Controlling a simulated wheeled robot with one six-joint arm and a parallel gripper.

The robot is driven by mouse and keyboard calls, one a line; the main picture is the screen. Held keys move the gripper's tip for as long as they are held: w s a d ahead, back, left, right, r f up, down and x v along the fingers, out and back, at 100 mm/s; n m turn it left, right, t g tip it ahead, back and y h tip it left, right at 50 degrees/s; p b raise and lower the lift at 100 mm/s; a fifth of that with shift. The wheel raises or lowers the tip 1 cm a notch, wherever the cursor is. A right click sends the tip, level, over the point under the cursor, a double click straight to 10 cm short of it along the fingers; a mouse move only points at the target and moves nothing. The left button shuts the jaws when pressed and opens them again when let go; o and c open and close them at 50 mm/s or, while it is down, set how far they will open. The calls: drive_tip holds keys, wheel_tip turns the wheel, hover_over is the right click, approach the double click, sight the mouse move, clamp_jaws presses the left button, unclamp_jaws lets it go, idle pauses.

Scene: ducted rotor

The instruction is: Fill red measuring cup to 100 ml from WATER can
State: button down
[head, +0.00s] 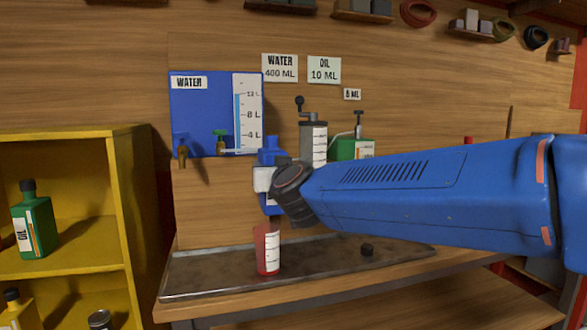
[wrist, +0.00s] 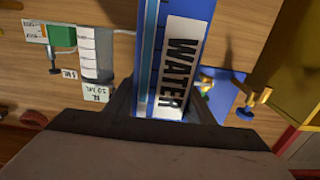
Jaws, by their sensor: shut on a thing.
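The blue WATER can (head: 269,155) stands about upright in the air in the head view, with its narrow neck at the top. My gripper (head: 275,180) is shut on it from the right; the wrist view shows the can (wrist: 150,65) with its WATER label between the dark jaws (wrist: 168,108). The red measuring cup (head: 262,262), with a white scale on its side, stands upright on the metal tray (head: 205,277). The can is above the cup in the picture and apart from it. The cup's liquid level cannot be told.
A blue WATER tank (head: 205,115) with taps hangs on the wall behind. A grey dispenser (head: 313,140) and a green can (head: 350,149) stand to its right. A small dark piece (head: 367,249) lies on the tray. A yellow shelf (head: 130,200) is at left.

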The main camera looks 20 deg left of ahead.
drive_tip(key=shift+w+d+f+n, duration=0.15)
drive_tip(key=shift+d+f+n, duration=0.15)
drive_tip(key=shift+f+n, duration=0.35)
drive_tip(key=shift+w+d+f+n, duration=0.15)
drive_tip(key=shift+d+f+n, duration=0.25)
drive_tip(key=shift+f, duration=0.45)
drive_tip(key=w+d+f+n, duration=0.2)
drive_tip(key=d+f+n, duration=0.2)
drive_tip(key=f+n, duration=0.4)
drive_tip(key=shift+w+f+n, duration=0.15)
drive_tip(key=shift+w+n, duration=0.1)
drive_tip(key=shift+n, duration=2.5)
drive_tip(key=shift+n, duration=0.5)
idle(2.5)
